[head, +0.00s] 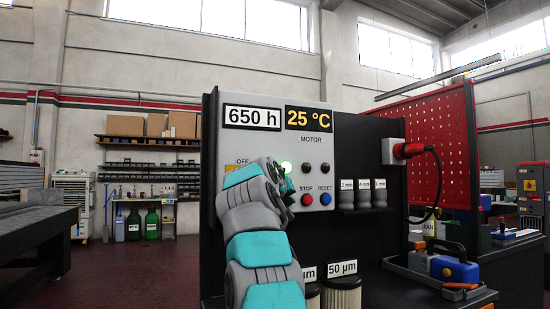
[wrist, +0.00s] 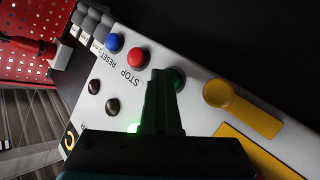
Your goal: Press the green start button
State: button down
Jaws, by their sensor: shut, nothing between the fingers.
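The dark green start button (wrist: 178,78) sits on the light grey panel (head: 317,140), between the red STOP button (head: 307,199) and the yellow selector. My gripper (wrist: 161,74) is shut and empty, with its fingertips right at the green button and partly covering it in the wrist view. I cannot tell whether they press it in. In the head view my arm hides the green button and most of the gripper. A green lamp (head: 287,166) on the panel is lit, and its glow also shows beside my fingers in the wrist view (wrist: 133,127).
The blue RESET button (head: 325,197) is right of STOP, with two dark lamps above. The yellow selector (wrist: 232,105) is close to my fingers. A red plug (head: 407,150) with a cable sticks out at right. Filter canisters (head: 341,291) stand below the panel.

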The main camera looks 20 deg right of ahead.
jog(key=shift+s, duration=0.2)
jog(key=s+b, duration=0.4)
jog(key=s, duration=0.2)
dwell(0.5)
jog(key=shift+d, duration=0.1)
dwell(0.5)
